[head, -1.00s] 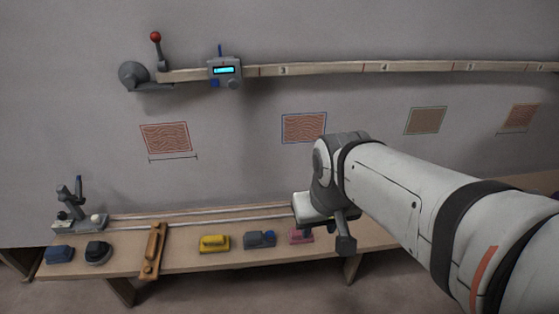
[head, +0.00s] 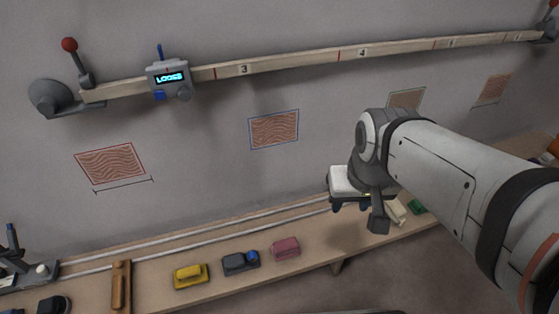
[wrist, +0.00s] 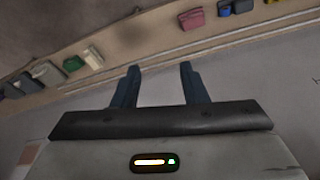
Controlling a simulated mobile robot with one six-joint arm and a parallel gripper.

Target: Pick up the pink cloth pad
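The pink cloth pad (head: 286,247) lies on the wooden bench in the head view, right of the dark grey block with a blue knob. In the wrist view the pink pad (wrist: 190,19) shows near the top, on the bench beyond my fingers. My gripper (wrist: 159,70) has its two dark fingers spread apart with nothing between them.
The bench (head: 220,289) runs along the wall. A yellow block (head: 190,276) and the dark grey block (head: 240,262) lie left of the pad. A cream block (head: 397,212) and a green block (head: 416,206) lie to the right. A long batten (head: 290,61) is mounted above.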

